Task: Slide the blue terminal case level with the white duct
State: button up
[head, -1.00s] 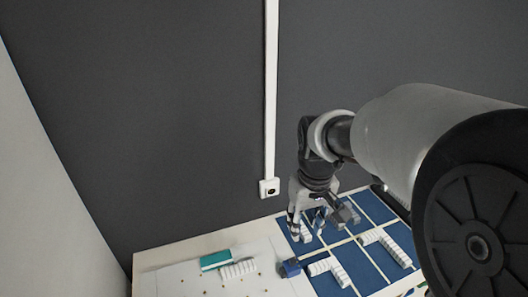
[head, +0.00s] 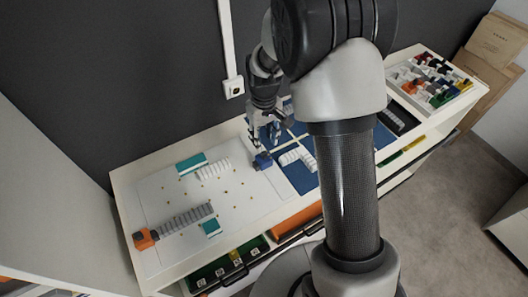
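The blue terminal case (head: 263,161) is a small block at the left edge of the blue panels, where they meet the white perforated board. A white ribbed duct (head: 297,157) lies on the blue panels just right of it; whether they touch is too small to tell. Another white ribbed duct (head: 213,168) lies on the board beside a teal block. My gripper (head: 261,137) points down just behind the blue case, near the back left of the blue panels. Its fingers are small and partly merged with the blue behind them, so their opening and any contact are unclear.
The white board (head: 235,205) has much bare room. An orange block (head: 145,239) with a grey ribbed strip (head: 186,219) lies at its left, near another teal block (head: 211,227). A tray of mixed parts (head: 431,81) stands at right. A wall trunking (head: 226,40) runs down behind.

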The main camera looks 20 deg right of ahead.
aim_at(264, 153)
notch_tip(264, 153, down, 7)
jog(key=shift+f+b, duration=0.1)
jog(key=shift+b, duration=0.45)
jog(key=shift+c, duration=0.5)
grip_shut()
